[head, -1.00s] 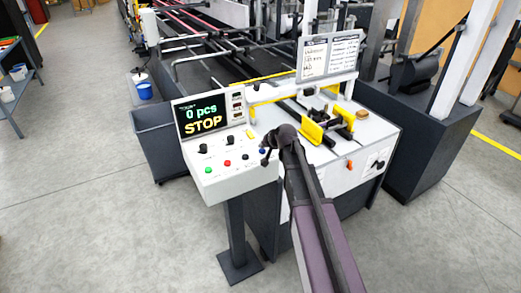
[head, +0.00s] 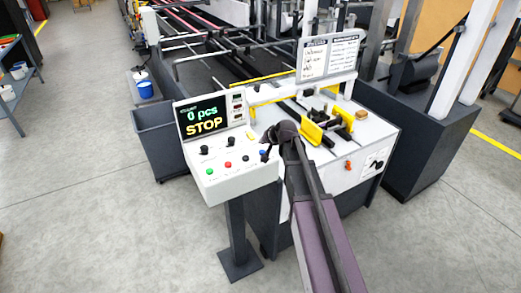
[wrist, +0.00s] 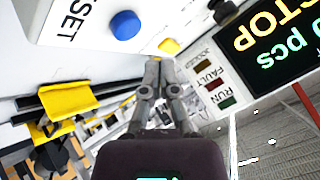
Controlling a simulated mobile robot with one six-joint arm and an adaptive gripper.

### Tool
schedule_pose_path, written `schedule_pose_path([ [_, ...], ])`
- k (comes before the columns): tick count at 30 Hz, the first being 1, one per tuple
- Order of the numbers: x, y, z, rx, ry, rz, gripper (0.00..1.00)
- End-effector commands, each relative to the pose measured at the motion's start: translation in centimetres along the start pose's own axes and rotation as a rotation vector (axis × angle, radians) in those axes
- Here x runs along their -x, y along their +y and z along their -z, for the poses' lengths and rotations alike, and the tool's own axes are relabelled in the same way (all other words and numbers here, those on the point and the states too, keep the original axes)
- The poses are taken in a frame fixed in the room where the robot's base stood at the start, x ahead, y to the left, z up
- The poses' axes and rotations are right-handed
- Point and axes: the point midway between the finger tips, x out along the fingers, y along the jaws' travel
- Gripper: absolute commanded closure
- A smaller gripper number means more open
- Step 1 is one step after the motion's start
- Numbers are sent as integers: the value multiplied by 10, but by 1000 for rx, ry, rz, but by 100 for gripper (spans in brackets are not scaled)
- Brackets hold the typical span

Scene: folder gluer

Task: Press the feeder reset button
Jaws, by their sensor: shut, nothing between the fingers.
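The control box (head: 238,180) carries a blue button (head: 262,153) at its right end. The blue button (wrist: 125,25) shows large at the top of the wrist view, beside a label of which "SET" is readable. My gripper (wrist: 158,62) is shut and empty, its fingertips apart from the blue button in the picture. In the head view my gripper (head: 267,148) is right beside the button, partly hidden by my own wrist. I cannot tell the exact gap in depth.
The box also has a red button (head: 228,165), a green button (head: 209,171), black knobs and a display (head: 202,117) reading "0 pcs STOP". A yellow button (wrist: 169,46) is near my fingertips in the wrist view. Yellow guides (head: 312,132) stand on the machine to the right.

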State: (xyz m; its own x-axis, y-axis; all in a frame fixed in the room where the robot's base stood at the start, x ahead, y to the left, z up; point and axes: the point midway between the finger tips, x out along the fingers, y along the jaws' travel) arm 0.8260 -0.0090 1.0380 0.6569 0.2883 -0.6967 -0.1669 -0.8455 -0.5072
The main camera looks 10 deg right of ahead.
Motion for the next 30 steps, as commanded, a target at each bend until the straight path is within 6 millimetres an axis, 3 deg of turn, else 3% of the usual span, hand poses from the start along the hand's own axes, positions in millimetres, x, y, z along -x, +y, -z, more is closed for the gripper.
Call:
schedule_pose_path([
  [12, 21, -15, 15, 0, 0, 0, 100],
  [30, 22, -14, 12, 4, -6, -4, 100],
])
